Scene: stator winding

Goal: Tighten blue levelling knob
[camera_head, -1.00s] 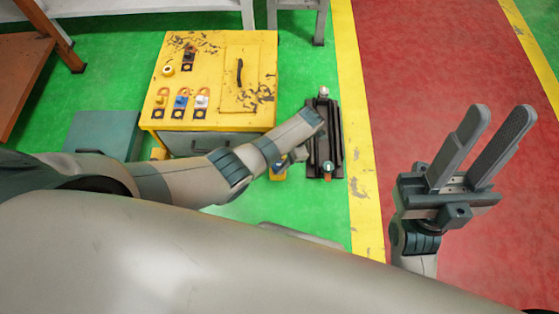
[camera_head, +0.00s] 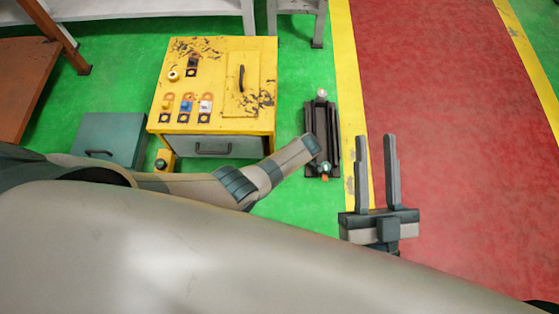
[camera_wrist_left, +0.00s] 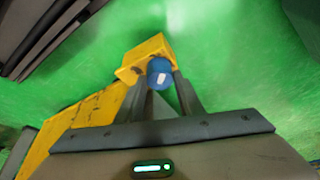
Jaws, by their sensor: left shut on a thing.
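The blue levelling knob (camera_wrist_left: 159,70) has a white mark and sits on a yellow bracket (camera_wrist_left: 146,54) in the left wrist view. My left gripper (camera_wrist_left: 163,90) is shut on the knob, with one finger on each side of it.
A worn yellow cabinet (camera_head: 212,85) with coloured switches stands at centre left. A yellow foot (camera_head: 164,160) shows at its front left corner. A teal box (camera_head: 110,138) lies left of it. A dark rail device (camera_head: 322,120) lies to its right. The red floor is clear.

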